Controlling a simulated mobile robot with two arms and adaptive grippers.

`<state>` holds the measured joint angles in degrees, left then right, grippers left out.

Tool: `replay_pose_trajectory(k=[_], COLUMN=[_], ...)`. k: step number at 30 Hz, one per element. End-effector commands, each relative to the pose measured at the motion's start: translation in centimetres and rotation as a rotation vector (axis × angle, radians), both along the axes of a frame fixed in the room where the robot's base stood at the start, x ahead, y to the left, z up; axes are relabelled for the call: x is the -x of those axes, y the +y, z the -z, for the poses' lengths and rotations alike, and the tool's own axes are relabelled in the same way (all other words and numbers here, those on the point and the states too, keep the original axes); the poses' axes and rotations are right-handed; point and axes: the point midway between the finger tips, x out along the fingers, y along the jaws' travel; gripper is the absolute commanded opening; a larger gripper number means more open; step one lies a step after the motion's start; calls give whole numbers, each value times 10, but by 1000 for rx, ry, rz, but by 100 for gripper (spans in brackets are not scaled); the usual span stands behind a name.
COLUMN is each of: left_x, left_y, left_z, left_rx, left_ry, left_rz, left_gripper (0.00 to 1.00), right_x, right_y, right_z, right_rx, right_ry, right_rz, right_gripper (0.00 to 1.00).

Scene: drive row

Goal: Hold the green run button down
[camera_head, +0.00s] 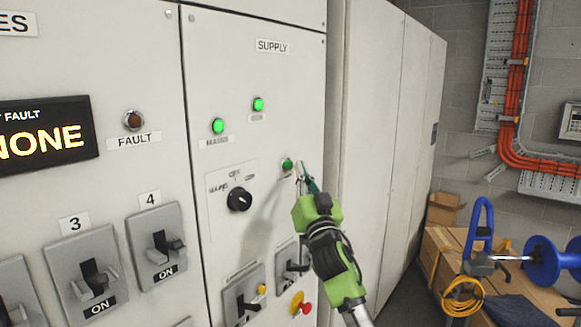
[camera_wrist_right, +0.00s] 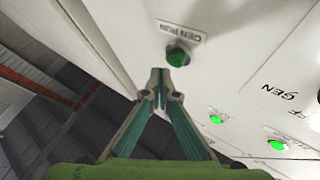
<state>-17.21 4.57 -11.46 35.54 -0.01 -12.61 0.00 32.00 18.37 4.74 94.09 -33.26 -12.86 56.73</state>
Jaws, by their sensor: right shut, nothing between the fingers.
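The green run button (camera_head: 287,164) sits on the white SUPPLY panel, right of the black selector knob. In the right wrist view the button (camera_wrist_right: 177,56) stands out under a label that reads GEN RUN. My right gripper (camera_head: 303,172) is shut and empty, with its fingertips just right of the button in the head view. In the right wrist view the shut fingertips (camera_wrist_right: 159,78) are close below the button, with a small gap in the picture; I cannot tell whether they touch the panel. My left gripper is not in view.
Two lit green lamps (camera_head: 218,126) (camera_head: 258,104) are above the black selector knob (camera_head: 239,199). Boxes (camera_head: 443,208) and a blue reel (camera_head: 541,260) stand at right.

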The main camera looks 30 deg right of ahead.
Motion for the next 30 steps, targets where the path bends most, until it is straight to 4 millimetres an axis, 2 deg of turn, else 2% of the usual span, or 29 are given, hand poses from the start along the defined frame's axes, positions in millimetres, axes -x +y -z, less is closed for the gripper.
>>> replay_pose_trajectory(k=[30], left_x=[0], left_y=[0], left_z=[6], left_rx=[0], left_ry=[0], left_rz=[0], left_gripper=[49], right_x=[-11], right_y=[5], right_z=[0], right_rx=[0], right_ry=[-1], right_rz=[0], right_gripper=[0])
